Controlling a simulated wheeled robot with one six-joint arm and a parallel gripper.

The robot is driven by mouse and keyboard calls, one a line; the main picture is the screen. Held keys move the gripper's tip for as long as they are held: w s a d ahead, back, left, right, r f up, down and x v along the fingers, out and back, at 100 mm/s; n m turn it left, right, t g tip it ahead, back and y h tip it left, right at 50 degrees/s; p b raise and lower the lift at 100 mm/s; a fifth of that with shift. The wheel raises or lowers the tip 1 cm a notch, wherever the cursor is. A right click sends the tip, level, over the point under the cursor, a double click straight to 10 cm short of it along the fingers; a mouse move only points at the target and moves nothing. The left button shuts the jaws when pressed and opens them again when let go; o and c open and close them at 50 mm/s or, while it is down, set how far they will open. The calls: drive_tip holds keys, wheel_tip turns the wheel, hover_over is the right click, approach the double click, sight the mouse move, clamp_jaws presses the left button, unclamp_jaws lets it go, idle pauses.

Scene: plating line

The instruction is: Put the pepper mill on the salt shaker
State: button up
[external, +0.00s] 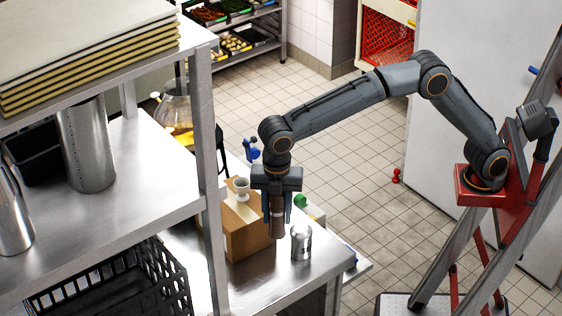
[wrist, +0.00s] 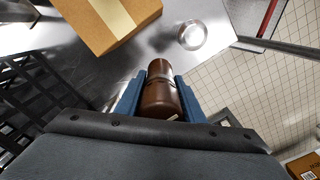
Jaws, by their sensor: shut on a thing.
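The brown pepper mill (external: 277,222) is held upright between the blue fingers of my gripper (external: 277,208), beside the cardboard box. In the wrist view the mill (wrist: 158,95) sits between both fingertips of my gripper (wrist: 160,93). The salt shaker (external: 301,243) is a small silvery cylinder standing upright on the steel counter, just right of the mill in the external view. In the wrist view the shaker (wrist: 192,35) is beyond the mill, up and to the right, apart from it. The mill's exact height above the counter is hard to tell.
A cardboard box (external: 246,235) stands close to the mill, with a white cup (external: 238,188) on it. The steel counter (external: 265,283) has bare room in front; its edge runs close to the shaker. A shelf post (external: 204,140) and black crate (external: 110,285) are at left.

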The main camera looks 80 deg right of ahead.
drive_tip(key=s+d+r+p, duration=0.2)
drive_tip(key=s+d+r, duration=0.4)
drive_tip(key=d, duration=0.1)
drive_tip(key=p, duration=0.3)
hover_over(301, 228)
wheel_tip(301, 228, down, 10)
drive_tip(key=shift+r, duration=0.1)
drive_tip(key=o, duration=1.2)
drive_tip(key=shift+s, duration=0.1)
